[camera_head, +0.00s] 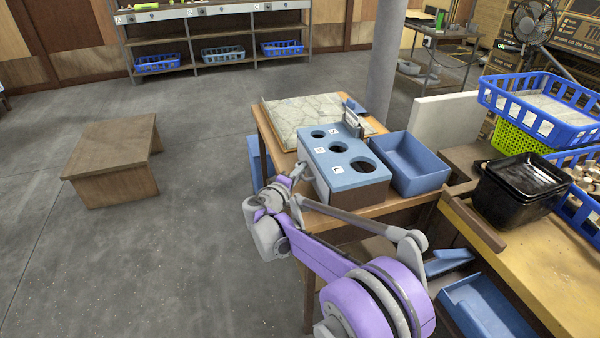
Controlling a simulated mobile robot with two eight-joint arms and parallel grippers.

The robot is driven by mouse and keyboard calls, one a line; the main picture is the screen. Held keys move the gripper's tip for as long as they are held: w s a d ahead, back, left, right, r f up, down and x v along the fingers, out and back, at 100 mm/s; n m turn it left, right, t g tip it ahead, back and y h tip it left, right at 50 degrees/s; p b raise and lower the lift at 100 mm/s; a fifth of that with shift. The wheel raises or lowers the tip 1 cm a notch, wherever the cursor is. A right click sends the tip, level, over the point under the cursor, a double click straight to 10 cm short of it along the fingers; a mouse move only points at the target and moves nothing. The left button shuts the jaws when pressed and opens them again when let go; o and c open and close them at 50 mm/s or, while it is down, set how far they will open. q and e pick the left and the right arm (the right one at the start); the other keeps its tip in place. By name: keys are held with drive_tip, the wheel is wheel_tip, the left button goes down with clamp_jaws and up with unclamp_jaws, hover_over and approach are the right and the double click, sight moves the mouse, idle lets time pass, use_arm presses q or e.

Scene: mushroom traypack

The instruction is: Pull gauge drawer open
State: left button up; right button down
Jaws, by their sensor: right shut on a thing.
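The gauge box (350,186) stands on the small wooden table. It has a blue top with three round holes of different sizes, labelled S, M and L, and brown sides. A pale panel (314,180) shows at its left end; it looks like the drawer's front. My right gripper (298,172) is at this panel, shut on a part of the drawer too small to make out. The fingertips are partly hidden by my own wrist. How far the drawer is out cannot be told. My left gripper is not in view.
A blue open bin (413,164) stands right of the gauge box. A stone-patterned board (303,116) lies behind it. Black trays (522,190) and a blue crate (540,107) are at the right. A low wooden bench (114,160) stands left; floor between is clear.

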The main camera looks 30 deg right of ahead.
drive_tip(key=shift+a, duration=0.1)
idle(0.7)
drive_tip(key=w+a+p, duration=0.2)
drive_tip(key=w+a, duration=0.1)
drive_tip(key=a, duration=0.9)
drive_tip(key=shift+a, duration=0.3)
drive_tip(key=c, duration=1.2)
unclamp_jaws()
drive_tip(key=shift+o, duration=0.2)
drive_tip(key=p+v, duration=0.1)
drive_tip(key=v, duration=0.9)
drive_tip(key=shift+s+a+p, duration=0.25)
drive_tip(key=shift+a+p, duration=0.05)
drive_tip(key=shift+p, duration=0.1)
